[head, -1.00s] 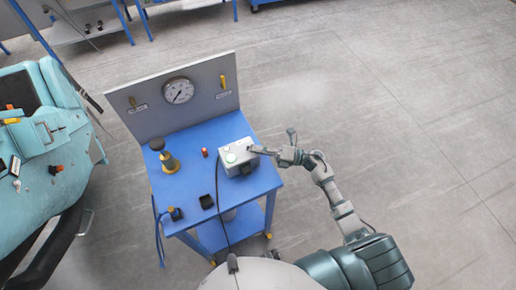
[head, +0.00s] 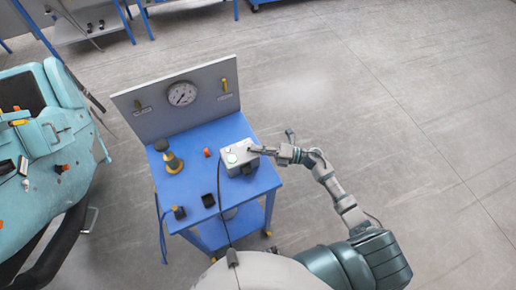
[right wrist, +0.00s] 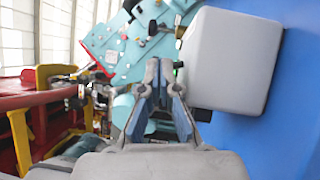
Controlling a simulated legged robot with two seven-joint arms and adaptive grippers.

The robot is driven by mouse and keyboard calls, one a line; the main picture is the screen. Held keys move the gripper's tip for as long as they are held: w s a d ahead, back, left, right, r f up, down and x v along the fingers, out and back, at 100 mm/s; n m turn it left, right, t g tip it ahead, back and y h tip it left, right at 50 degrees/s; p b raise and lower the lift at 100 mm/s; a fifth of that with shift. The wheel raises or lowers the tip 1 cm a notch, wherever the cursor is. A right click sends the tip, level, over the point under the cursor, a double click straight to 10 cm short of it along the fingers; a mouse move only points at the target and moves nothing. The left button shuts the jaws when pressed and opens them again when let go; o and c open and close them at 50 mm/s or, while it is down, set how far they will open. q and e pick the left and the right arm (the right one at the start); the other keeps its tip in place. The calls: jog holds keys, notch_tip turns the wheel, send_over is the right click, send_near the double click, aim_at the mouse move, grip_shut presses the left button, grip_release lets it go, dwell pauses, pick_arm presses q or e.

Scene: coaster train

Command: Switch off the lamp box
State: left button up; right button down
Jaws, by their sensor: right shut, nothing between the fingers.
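The lamp box (head: 242,168), a pale grey box with a round green lamp (head: 232,158) on top, stands on the right part of the blue table. The lamp looks pale green; whether it is lit is hard to tell. My right gripper (head: 254,149) is shut and empty, its tips at the box's upper right edge. They hide part of the top there, and contact cannot be told. In the right wrist view the shut fingers (right wrist: 161,72) are just left of a pale rounded box (right wrist: 236,58), apparently the lamp box. My left gripper is not in view.
The blue table (head: 187,205) has a grey back panel with a gauge (head: 182,93). A yellow-and-black knob post (head: 172,162), a red-orange piece (head: 207,152) and small dark items share its top. A black cable runs frontward. A teal machine (head: 40,190) stands left; floor on the right is clear.

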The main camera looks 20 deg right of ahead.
jog(key=shift+w+r+m+g+h+p, duration=0.3)
jog(key=shift+r+m+h+p, duration=0.35)
jog(key=shift+p, duration=1)
jog(key=shift+f+m, duration=0.25)
jog(key=shift+m, duration=0.2)
jog(key=shift+w+p, duration=0.15)
jog(key=shift+p, duration=0.2)
jog(key=shift+w, duration=0.2)
jog(key=shift+w+a, duration=0.1)
